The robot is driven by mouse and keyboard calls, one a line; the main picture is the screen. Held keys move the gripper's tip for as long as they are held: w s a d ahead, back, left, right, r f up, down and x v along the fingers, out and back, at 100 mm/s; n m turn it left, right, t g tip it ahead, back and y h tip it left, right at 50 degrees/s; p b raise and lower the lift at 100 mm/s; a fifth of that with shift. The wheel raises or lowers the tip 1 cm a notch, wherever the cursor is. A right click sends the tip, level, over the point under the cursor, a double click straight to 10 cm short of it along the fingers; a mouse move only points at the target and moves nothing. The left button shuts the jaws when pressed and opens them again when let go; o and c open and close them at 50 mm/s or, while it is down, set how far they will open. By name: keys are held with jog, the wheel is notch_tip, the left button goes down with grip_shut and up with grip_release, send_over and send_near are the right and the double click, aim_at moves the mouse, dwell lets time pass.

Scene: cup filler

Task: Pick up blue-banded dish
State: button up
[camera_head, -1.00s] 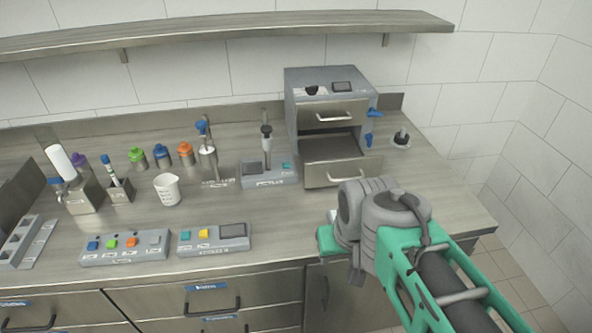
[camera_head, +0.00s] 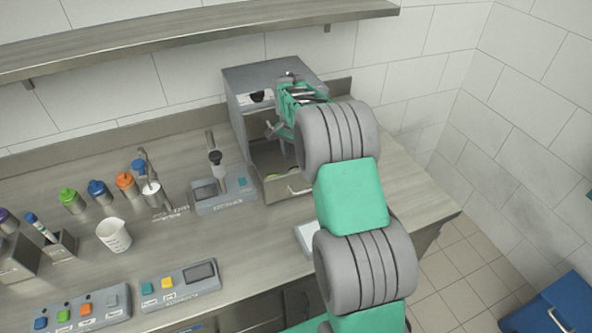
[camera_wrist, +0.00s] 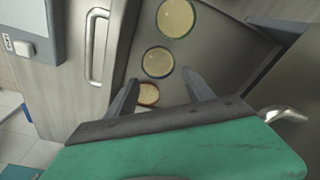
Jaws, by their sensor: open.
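Three round dishes with pale yellow contents lie in a row on the grey floor of the open lower drawer (camera_head: 274,192) of the steel cabinet. In the wrist view they are a far dish (camera_wrist: 176,18), a middle dish (camera_wrist: 158,62) with a dark, bluish-looking rim, and a near dish (camera_wrist: 148,95) with an orange-brown tint. The middle dish looks like the blue-banded one, but the band is small. My gripper (camera_wrist: 162,82) is open and empty above the drawer. The near dish shows between its fingers, partly hidden by the gripper. In the head view my arm hides part of the drawer.
The drawer front's handle (camera_wrist: 97,45) and another metal handle (camera_wrist: 285,115) flank my gripper. The steel cabinet (camera_head: 240,95) rises behind the drawer. A dispenser base (camera_head: 225,195), a white beaker (camera_head: 114,236) and capped bottles stand left.

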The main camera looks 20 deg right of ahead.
notch_tip(320, 180, down, 6)
jog(key=shift+a+r+p, duration=0.1)
jog(key=shift+r+p, duration=0.15)
jog(key=shift+p, duration=0.75)
jog(key=shift+s, duration=0.1)
jog(key=c, duration=1)
